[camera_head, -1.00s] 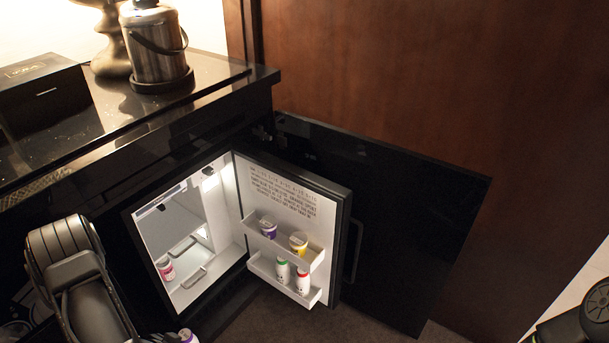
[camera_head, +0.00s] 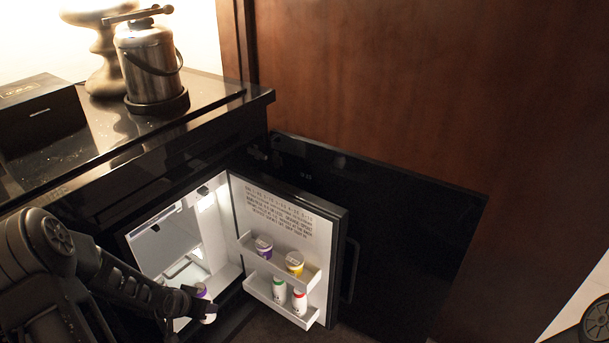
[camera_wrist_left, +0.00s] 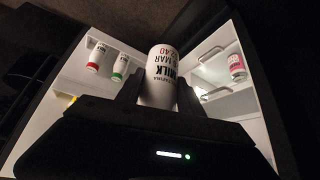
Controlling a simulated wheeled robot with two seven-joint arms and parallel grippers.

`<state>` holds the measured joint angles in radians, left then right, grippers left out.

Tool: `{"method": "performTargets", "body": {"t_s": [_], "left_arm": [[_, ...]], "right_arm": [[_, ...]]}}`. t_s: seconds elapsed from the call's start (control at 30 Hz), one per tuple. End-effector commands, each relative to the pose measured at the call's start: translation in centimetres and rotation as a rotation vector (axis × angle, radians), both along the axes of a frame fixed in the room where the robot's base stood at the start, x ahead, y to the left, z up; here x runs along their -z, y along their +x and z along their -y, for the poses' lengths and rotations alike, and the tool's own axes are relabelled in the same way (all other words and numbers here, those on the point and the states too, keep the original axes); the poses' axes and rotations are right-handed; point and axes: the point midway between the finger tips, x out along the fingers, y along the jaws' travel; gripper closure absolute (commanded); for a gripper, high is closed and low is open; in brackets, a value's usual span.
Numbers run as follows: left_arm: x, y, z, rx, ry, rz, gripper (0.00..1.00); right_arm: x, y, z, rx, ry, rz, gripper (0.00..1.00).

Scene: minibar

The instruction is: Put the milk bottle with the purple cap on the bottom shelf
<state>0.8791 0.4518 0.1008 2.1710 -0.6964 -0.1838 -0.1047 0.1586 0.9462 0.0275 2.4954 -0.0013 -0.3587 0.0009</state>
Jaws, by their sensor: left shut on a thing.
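The milk bottle with the purple cap (camera_head: 208,318) is held upright, or nearly so, by my left gripper (camera_head: 196,301) in front of the open fridge. In the left wrist view the white bottle (camera_wrist_left: 161,75) with black and red print stands between the two fingers. The door's lower rack (camera_head: 262,296) holds a green-capped bottle (camera_head: 279,289) and a red-capped bottle (camera_head: 299,301). My right gripper is out of view.
The door's upper rack (camera_head: 283,276) holds a purple tub (camera_head: 264,248) and a yellow tub (camera_head: 294,263). A pink bottle (camera_wrist_left: 236,66) stands inside the fridge. The open fridge door stands beside a black panel (camera_head: 400,220). A counter with a metal bucket (camera_head: 150,70) is above.

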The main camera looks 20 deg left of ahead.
Motion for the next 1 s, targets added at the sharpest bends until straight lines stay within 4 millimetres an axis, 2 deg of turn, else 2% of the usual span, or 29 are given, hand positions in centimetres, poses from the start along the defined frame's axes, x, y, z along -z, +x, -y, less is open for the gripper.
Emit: {"method": "performTargets", "body": {"t_s": [0.03, 0.2, 0.4, 0.5, 0.7, 0.9, 1.0], "left_arm": [[-2.7, 2.2, 1.5, 0.022, 0.006, 0.014, 1.0], [-10.6, 7.5, 7.4, 0.091, 0.005, 0.017, 1.0], [-19.7, 11.5, 14.5, 0.191, 0.002, 0.015, 1.0], [-23.3, 12.8, 17.5, 0.237, 0.001, 0.013, 1.0], [-28.4, 13.9, 21.8, 0.314, 0.0, 0.008, 1.0], [-31.5, 14.0, 25.1, 0.378, -0.001, 0.005, 1.0], [-32.1, 13.7, 24.8, 0.351, 0.0, 0.0, 1.0]], "right_arm": [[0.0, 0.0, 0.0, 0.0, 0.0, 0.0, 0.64], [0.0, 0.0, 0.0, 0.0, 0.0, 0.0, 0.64], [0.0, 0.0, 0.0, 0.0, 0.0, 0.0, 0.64], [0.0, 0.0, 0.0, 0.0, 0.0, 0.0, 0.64], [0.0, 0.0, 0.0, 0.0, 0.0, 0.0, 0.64], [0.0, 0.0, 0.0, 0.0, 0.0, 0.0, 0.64], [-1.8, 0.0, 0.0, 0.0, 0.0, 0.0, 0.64]]}}
